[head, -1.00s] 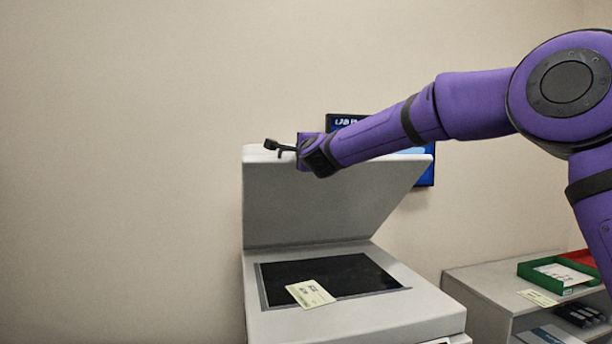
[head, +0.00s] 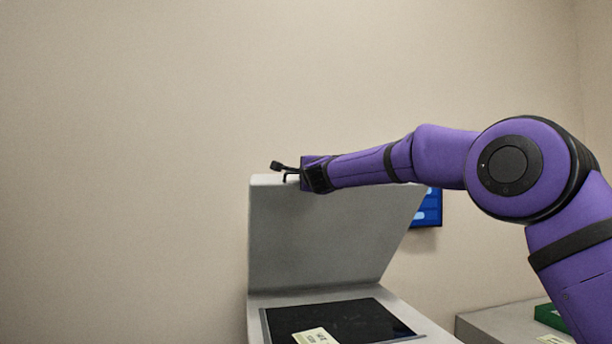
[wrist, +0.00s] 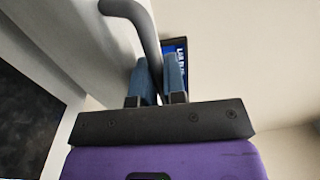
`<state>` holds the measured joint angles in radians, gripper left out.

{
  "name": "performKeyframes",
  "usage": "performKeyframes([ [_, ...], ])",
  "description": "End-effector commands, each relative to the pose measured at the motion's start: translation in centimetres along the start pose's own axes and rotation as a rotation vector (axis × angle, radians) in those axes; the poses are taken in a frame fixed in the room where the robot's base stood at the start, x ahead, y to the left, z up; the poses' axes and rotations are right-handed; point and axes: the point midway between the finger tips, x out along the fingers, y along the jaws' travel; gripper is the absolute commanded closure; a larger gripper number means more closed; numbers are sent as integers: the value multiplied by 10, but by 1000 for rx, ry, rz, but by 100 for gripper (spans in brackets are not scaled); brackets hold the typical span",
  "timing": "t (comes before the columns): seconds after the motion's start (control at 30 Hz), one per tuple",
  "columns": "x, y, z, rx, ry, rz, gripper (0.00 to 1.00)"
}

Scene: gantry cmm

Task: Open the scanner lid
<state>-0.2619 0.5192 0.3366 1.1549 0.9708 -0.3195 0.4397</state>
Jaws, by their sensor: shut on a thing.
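The scanner's grey lid (head: 315,235) stands raised and tilted back in the head view, with the dark glass bed (head: 345,318) uncovered below it. In the wrist view a dark curved handle (wrist: 146,38) runs from the lid's edge (wrist: 75,42) down between my gripper's fingers. My gripper (wrist: 158,78) is shut on this handle. In the head view my gripper (head: 287,174) is at the lid's top edge, and its fingers are small and hard to make out there. A pale card (head: 315,336) lies on the front of the glass.
A blue wall screen (head: 427,208) hangs behind the lid, partly hidden by my arm. A low grey cabinet (head: 495,322) with a green tray (head: 551,317) stands at the right. The wall left of the scanner is bare.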

Motion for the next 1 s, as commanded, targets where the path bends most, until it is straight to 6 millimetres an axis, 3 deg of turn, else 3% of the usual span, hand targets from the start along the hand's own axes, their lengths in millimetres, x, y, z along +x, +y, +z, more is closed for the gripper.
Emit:
performKeyframes([
  [0.07,0,1,0,-4,0,1,100],
  [0.1,0,1,0,-4,0,1,84],
  [0.13,0,1,0,-4,0,1,79],
  [0.57,-9,0,-1,-2,1,2,79],
  [1.0,-79,0,-1,-4,0,2,79],
])
